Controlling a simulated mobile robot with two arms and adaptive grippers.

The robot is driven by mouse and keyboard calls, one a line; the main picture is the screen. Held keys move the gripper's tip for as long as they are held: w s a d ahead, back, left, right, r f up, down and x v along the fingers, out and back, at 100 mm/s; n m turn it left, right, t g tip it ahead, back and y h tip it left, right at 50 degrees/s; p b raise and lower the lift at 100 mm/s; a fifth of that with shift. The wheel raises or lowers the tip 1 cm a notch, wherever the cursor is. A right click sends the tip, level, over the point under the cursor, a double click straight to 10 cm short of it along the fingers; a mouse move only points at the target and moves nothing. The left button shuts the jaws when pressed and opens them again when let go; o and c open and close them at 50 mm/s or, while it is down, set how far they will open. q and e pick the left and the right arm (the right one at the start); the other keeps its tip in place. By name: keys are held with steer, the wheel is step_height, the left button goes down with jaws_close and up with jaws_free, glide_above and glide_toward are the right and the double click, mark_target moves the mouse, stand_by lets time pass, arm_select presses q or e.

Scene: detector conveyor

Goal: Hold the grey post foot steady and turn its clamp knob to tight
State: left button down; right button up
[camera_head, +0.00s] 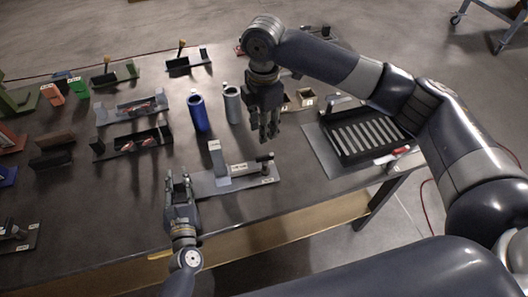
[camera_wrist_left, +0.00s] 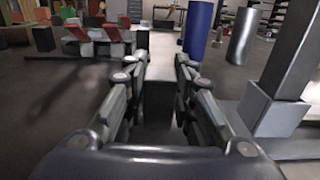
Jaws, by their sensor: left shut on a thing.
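The grey post foot (camera_head: 236,183) is a flat grey plate near the table's front edge. A light grey post (camera_head: 217,160) stands on it and also shows at the right of the left wrist view (camera_wrist_left: 280,95). The dark clamp knob (camera_head: 265,158) is at the plate's right end; its setting is too small to tell. My left gripper (camera_head: 179,180) is at the plate's left end, shut on a dark grey part of the foot between its fingers (camera_wrist_left: 158,95). My right gripper (camera_head: 270,133) points down above the table, behind the knob and apart from it; its finger gap is unclear.
A blue cylinder (camera_head: 198,114) and a grey cylinder (camera_head: 232,105) stand behind the post. A slotted dark tray (camera_head: 347,152) lies to the right. Dark fixtures with red parts (camera_head: 135,142) are at the left. Bare table lies around the foot.

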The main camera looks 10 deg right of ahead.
mark_target(265, 156)
step_height(265, 156, down, 12)
steer(key=m, duration=0.2)
steer(key=shift+d+r+m, duration=0.15)
steer(key=shift+r+m, duration=0.05)
steer(key=shift+m, duration=0.2)
steer(key=shift+c, duration=0.5)
jaws_close()
